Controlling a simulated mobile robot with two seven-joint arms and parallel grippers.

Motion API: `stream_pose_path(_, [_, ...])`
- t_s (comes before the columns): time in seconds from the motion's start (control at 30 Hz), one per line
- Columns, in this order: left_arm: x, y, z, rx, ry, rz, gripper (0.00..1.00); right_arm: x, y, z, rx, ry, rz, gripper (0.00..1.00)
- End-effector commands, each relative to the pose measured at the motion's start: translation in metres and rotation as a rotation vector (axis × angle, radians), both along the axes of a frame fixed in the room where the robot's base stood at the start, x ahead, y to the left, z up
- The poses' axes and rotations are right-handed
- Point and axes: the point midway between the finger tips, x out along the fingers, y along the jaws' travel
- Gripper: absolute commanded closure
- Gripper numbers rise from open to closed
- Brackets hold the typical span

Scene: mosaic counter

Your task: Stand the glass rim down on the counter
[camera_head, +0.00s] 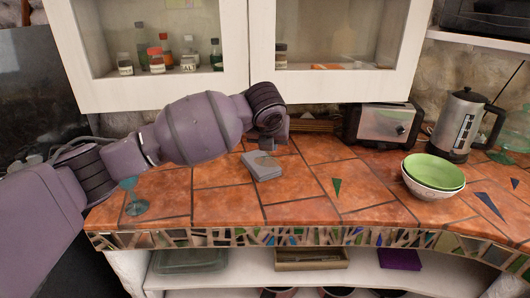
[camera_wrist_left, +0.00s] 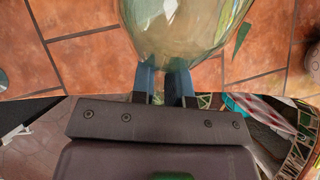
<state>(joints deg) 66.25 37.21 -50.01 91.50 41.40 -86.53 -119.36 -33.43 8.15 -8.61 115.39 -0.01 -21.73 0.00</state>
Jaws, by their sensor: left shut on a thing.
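The glass (camera_wrist_left: 185,25) is large, clear and faintly greenish in the left wrist view, and the top edge of the picture cuts it off. My left gripper (camera_wrist_left: 165,75) is shut on it, with its two blue fingers meeting the near end of the glass. Orange tiles of the counter (camera_wrist_left: 90,60) show behind the glass. I cannot tell which way its rim faces or whether it touches the counter. In the head view my left arm reaches over the counter (camera_head: 215,205), and I cannot make out the held glass there. My right gripper is in neither view.
A toaster (camera_head: 375,127), a kettle (camera_head: 459,125) and green-and-white bowls (camera_head: 433,174) are at the right. Cabinets hang above. The front middle is clear.

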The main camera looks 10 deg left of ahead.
Motion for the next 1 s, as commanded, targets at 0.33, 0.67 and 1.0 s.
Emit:
stream_pose_path(0.33, [0.033, 0.032, -0.043, -0.082, 0.242, 0.583, 1.00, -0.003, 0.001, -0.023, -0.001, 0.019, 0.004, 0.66])
stream_pose_path(0.67, [0.015, 0.059, -0.078, -0.268, 0.387, 1.094, 1.00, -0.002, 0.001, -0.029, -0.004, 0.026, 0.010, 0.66])
stream_pose_path(1.0, [-0.007, 0.068, -0.090, -0.432, 0.456, 1.352, 1.00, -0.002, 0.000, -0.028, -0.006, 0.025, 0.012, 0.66])
